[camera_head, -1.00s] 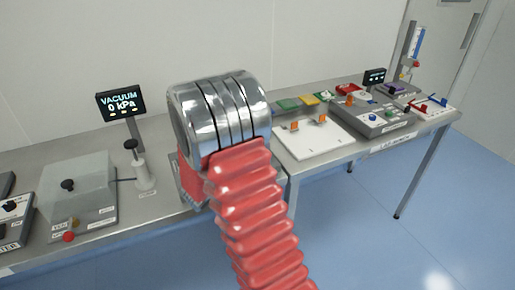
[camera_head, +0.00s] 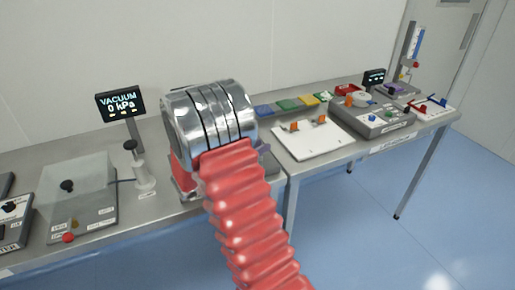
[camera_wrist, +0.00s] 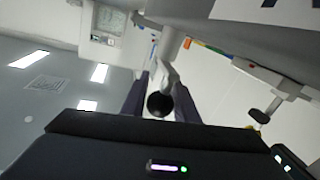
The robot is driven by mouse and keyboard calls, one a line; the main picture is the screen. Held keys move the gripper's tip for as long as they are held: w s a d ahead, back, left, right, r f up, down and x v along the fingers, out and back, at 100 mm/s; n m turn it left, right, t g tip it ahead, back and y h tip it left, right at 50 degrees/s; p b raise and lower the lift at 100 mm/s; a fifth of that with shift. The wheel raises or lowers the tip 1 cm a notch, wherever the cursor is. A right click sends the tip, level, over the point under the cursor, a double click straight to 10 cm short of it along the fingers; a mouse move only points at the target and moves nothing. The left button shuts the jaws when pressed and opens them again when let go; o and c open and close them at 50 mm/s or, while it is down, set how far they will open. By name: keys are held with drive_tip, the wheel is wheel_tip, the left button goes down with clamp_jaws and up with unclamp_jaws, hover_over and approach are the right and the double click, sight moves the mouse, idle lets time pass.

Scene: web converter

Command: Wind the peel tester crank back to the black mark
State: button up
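In the wrist view a crank knob (camera_wrist: 160,104), a black ball, sits at the end of a grey crank arm (camera_wrist: 169,73). The two dark fingers of my gripper (camera_wrist: 160,100) stand on either side of the knob. The knob fills most of the gap between them, but I cannot tell whether they press on it. In the head view my arm hides the gripper and the crank. I cannot make out the black mark in either view.
A vacuum display (camera_head: 121,102) reading 0 kPa and a grey covered box (camera_head: 77,199) stand on the bench at left. At right are a white board (camera_head: 312,139) with orange pieces, coloured pads (camera_head: 288,104) and a grey control box (camera_head: 371,115). Blue floor is clear in front.

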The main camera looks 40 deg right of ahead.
drive_tip(key=o, duration=0.4)
drive_tip(key=shift+c, duration=0.2)
drive_tip(key=shift+a, duration=0.1)
drive_tip(key=a, duration=1.3)
drive_tip(key=shift+w+a, duration=0.2)
drive_tip(key=shift+a, duration=0.15)
drive_tip(key=shift+w, duration=0.1)
